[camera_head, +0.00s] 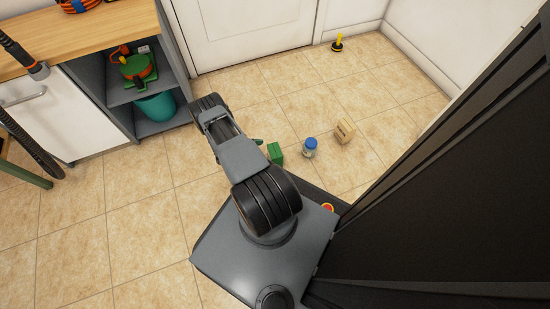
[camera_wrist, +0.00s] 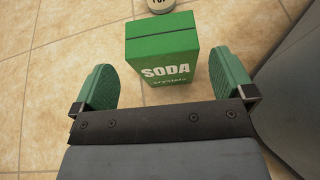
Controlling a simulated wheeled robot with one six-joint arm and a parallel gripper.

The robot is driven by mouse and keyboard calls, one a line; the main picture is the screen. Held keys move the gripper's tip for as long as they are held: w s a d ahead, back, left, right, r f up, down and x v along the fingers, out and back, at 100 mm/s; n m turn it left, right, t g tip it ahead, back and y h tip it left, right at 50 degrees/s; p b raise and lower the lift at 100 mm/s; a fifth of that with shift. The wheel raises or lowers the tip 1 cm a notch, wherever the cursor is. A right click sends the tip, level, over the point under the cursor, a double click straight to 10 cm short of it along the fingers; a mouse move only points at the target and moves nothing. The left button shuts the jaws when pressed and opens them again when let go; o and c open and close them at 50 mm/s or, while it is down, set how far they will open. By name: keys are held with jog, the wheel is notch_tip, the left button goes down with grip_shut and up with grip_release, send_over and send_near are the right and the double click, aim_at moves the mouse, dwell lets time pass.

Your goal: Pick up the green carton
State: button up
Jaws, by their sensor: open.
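The green carton (camera_wrist: 162,57) stands upright on the tiled floor, with white lettering reading "SODA" on its front. In the wrist view it lies between and just beyond the two green finger pads of my gripper (camera_wrist: 166,84), which is open and empty. The pads look apart from the carton on both sides. In the head view the carton (camera_head: 275,153) stands just right of my arm, and a green fingertip of my gripper (camera_head: 258,142) shows next to it, the rest hidden behind the arm.
A jar with a blue lid (camera_head: 310,147) and a wooden block or box (camera_head: 344,131) stand right of the carton. A yellow-and-black item (camera_head: 338,43) is near the far wall. A shelf unit with a teal bucket (camera_head: 156,106) is at left. Floor between is clear.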

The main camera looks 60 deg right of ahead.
aim_at(271, 151)
jog(key=shift+b+x, duration=1.3)
jog(key=shift+x, duration=2.1)
jog(key=shift+c, duration=0.2)
jog(key=c, duration=0.9)
